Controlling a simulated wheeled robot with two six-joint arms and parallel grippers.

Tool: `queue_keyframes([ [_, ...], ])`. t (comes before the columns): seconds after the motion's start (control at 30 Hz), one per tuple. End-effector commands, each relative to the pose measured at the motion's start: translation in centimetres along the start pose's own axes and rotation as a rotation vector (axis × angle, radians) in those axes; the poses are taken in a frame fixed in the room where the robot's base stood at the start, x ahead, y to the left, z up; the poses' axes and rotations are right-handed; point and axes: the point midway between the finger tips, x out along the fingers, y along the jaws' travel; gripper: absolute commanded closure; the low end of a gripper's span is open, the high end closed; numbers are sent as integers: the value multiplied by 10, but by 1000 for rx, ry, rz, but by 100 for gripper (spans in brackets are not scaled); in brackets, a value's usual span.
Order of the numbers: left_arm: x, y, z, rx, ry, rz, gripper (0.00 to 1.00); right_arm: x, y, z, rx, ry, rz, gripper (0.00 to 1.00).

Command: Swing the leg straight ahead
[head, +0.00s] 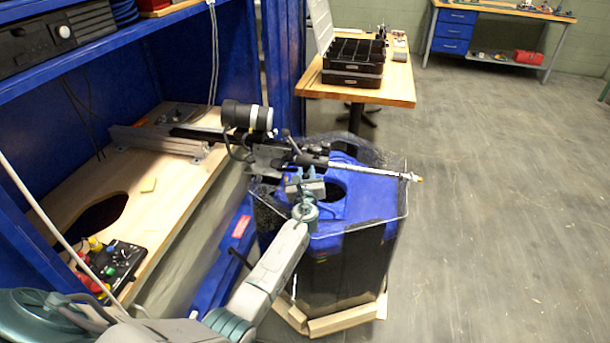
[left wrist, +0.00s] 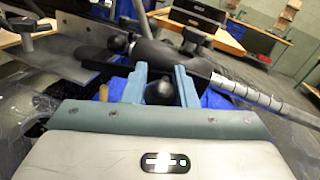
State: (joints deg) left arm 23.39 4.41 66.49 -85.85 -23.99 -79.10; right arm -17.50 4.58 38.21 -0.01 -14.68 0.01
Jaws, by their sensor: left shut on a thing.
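The leg (head: 360,168) is a long silvery shaft that points right from a black joint assembly (head: 268,155) and ends in a small gold tip over the tank's right rim. In the left wrist view the banded leg (left wrist: 252,95) slants down to the right. My left gripper (head: 308,188) is just below the joint, near the leg's inner end. Its two blue fingers (left wrist: 160,80) are closed about a black ball knob (left wrist: 160,93). The knob's connection to the leg is partly hidden. My right gripper is not in view.
A tank with blue and black walls (head: 350,265) and a clear rim stands under the leg. A wooden bench (head: 165,190) in a blue frame carries the rail and a control box (head: 112,262). A table with black trays (head: 353,62) stands behind. The floor at right is clear.

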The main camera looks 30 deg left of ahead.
Motion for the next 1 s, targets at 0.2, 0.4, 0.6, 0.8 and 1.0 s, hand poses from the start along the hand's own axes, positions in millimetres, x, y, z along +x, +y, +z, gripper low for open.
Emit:
queue_keyframes([
  [0.2, 1, -2, 3, -2, -4, -3, 73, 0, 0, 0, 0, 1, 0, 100],
  [0.4, 1, -1, 2, -2, -3, -3, 66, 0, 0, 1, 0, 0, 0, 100],
  [0.6, 0, -1, 2, -2, -2, -3, 66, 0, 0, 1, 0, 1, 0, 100],
  [0.8, -12, -1, 1, -3, -1, -3, 66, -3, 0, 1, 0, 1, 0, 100],
  [1.0, -49, -1, 0, -4, 0, -3, 66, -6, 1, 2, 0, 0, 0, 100],
])
